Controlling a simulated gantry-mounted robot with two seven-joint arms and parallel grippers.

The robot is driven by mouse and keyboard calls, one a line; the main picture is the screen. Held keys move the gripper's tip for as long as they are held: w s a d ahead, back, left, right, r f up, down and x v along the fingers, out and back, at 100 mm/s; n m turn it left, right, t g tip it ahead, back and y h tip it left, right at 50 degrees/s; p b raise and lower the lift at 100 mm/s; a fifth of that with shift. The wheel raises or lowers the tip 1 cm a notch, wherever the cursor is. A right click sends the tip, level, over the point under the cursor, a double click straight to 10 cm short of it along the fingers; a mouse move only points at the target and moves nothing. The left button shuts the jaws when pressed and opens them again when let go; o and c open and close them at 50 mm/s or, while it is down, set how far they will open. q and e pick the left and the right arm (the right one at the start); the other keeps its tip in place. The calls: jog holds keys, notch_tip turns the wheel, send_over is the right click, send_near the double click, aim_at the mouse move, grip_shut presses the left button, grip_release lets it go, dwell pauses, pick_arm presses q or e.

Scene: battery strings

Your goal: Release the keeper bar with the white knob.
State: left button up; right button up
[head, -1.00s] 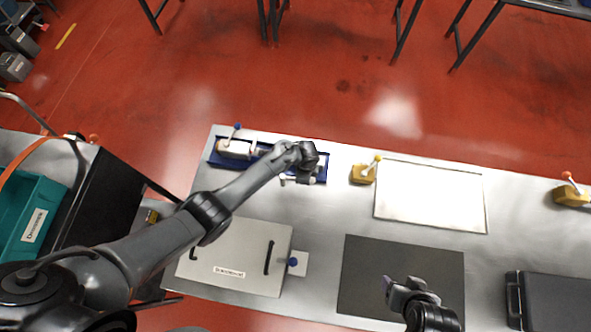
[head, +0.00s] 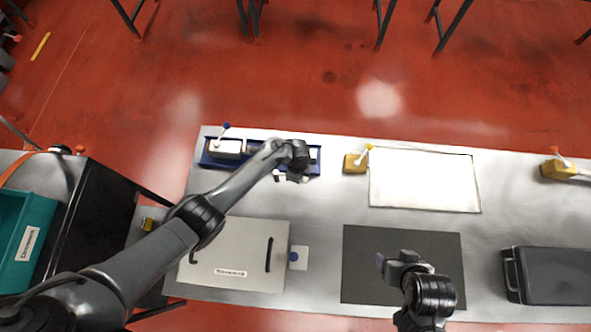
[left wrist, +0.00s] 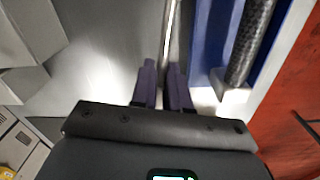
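A blue tray (head: 316,169) lies along the back edge of the bench. It holds white-ended pieces and a dark cylinder (left wrist: 250,42). My left gripper (head: 292,178) is low over the bench at the tray's front right side. In the left wrist view, its two purple fingers (left wrist: 164,80) stand close together, with a thin metal rod (left wrist: 170,30) running between them. Whether they press on the rod is unclear. I cannot make out a white knob; my left arm covers part of the tray. My right gripper (head: 382,262) is over the dark mat (head: 370,240), its fingers barely visible.
A lever with a blue knob (head: 226,126) stands at the tray's left end. A yellow block (head: 354,163) with a yellow-knobbed lever and a white panel (head: 424,182) lie right of it. A grey lidded box (head: 235,245) is in front; a dark case (head: 553,276) is far right.

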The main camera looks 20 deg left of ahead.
pick_arm(q)
jog(key=o, duration=0.5)
jog(key=shift+s+d+r, duration=0.15)
jog(key=shift+s+d, duration=0.05)
jog(key=shift+d, duration=0.3)
jog(key=shift+c, duration=0.2)
jog(key=shift+o, duration=0.6)
jog(key=shift+w+d, duration=0.1)
jog(key=shift+d, duration=0.15)
jog(key=shift+a, duration=0.25)
notch_tip(320, 180, up, 11)
jog(key=p, duration=0.3)
jog(key=shift+d+f, duration=0.15)
jog(key=shift+f, duration=0.05)
pick_arm(e)
notch_tip(320, 180, up, 3)
jog(key=shift+s+d+r, duration=0.1)
jog(key=shift+d+r, duration=0.05)
jog(key=shift+r, duration=0.05)
jog(key=shift+d, duration=0.1)
